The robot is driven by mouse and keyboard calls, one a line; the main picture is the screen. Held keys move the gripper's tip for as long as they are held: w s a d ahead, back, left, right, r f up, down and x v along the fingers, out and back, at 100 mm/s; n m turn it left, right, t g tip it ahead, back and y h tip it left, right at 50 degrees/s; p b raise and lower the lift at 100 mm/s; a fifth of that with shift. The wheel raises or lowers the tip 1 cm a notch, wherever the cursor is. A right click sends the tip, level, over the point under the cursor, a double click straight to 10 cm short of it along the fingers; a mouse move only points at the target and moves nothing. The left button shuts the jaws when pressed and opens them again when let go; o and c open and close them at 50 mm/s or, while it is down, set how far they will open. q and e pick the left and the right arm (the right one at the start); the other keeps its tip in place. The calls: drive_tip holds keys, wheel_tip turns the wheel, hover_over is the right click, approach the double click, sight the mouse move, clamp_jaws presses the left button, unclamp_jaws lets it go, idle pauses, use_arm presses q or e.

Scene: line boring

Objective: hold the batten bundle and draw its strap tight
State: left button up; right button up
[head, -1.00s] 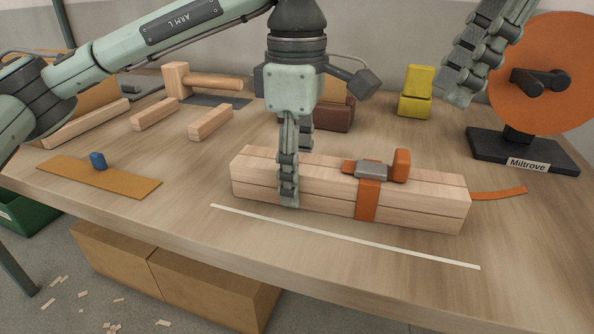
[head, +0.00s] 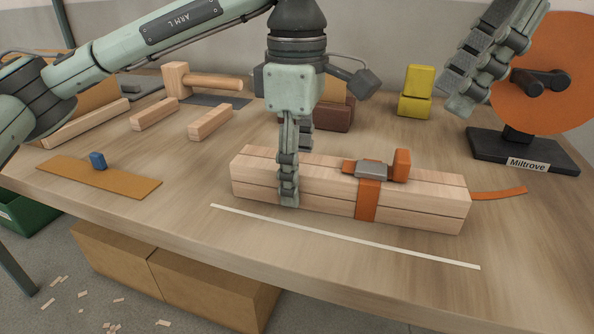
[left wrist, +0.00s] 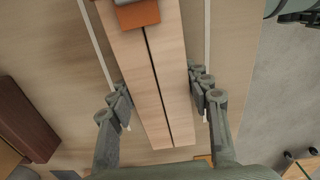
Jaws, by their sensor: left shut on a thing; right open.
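The batten bundle (head: 430,212) lies on the bench, several pale battens stacked together. An orange strap (head: 367,200) runs around its middle, with a grey buckle (head: 371,169) and an upright orange lever (head: 401,164) on top. The strap's loose tail (head: 499,194) lies off the bundle's right end. My left gripper (head: 291,190) is shut across the bundle, left of the strap. The left wrist view shows its fingers (left wrist: 160,98) on either side of the bundle (left wrist: 150,75). My right gripper (head: 462,98) is open, empty, and above the bench at the right, apart from the strap.
A pale strip (head: 340,236) lies along the bench front. A strap reel (head: 545,85) on a black base labelled Miltrove stands at right. Yellow blocks (head: 415,92), a mallet (head: 205,82) and loose battens (head: 211,122) lie behind. A brown board with a blue knob (head: 97,160) is at left.

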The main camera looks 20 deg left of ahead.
sight(408, 155)
drive_tip(key=x, duration=1)
drive_tip(key=shift+d, duration=0.1)
clamp_jaws()
